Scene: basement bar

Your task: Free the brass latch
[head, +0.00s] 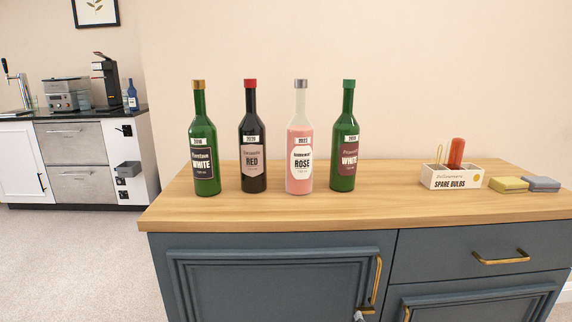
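No part that is clearly a brass latch shows. The nearest brass fittings are on the blue-grey cabinet: an upright brass handle (377,283) on the left door, a brass drawer handle (501,258) at right, and the tip of another brass handle (407,314) at the bottom edge. A small pale grey piece (359,316) shows at the bottom edge by the door handle's lower end; too little shows to tell what it is. The left door (275,285) and the drawer look shut. Neither of my grippers can be made out.
Several wine bottles, including a rosé bottle (300,160), stand upright on the wooden top (390,205). A spare bulbs box (451,178) and yellow (508,184) and grey-blue sponges (542,184) sit at right. A coffee counter (85,160) and open carpet are at left.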

